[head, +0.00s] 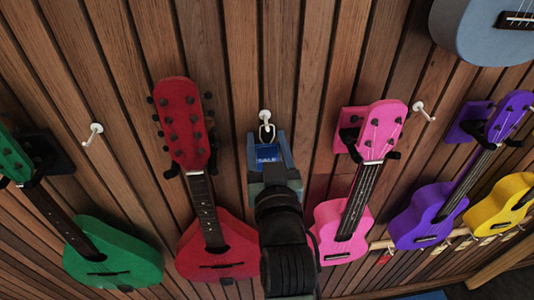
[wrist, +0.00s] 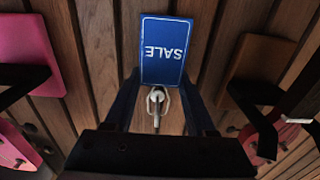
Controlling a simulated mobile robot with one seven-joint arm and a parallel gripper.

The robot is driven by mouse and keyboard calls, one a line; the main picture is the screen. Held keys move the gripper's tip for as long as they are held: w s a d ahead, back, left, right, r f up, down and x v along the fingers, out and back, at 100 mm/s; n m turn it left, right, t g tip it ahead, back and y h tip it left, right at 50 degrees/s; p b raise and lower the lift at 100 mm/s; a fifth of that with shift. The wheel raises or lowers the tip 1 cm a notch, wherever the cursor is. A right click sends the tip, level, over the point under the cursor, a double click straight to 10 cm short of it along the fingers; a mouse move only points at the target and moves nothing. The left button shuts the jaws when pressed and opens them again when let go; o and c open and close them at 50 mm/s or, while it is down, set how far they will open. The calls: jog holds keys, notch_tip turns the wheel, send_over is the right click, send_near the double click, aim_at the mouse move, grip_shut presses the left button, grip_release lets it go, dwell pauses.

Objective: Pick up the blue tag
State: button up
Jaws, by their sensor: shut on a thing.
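The blue tag (head: 267,153), with "SALE" in white letters, is at the plank wall just below a white hook (head: 265,115). A pale loop at the tag's top appears to be around the hook. In the wrist view the tag (wrist: 163,48) appears upside down, with the hook and loop (wrist: 157,97) below it. My gripper (head: 269,146) is shut on the tag, one dark blue finger at each side edge. Part of the tag's lower end is hidden by my gripper in the head view.
A red ukulele (head: 207,240) hangs to the left and a pink one (head: 343,235) to the right, both close to my arm. Green (head: 115,255), purple (head: 425,215) and yellow (head: 495,208) ukuleles hang farther out. Bare hooks (head: 95,129) stick out on both sides.

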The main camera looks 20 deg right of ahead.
aim_at(267, 125)
jog(key=shift+r, duration=0.15)
jog(key=shift+r, duration=0.2)
notch_tip(267, 125, up, 3)
jog(key=shift+b, duration=0.95)
jog(key=p+v, duration=0.7)
jog(key=v, duration=1.1)
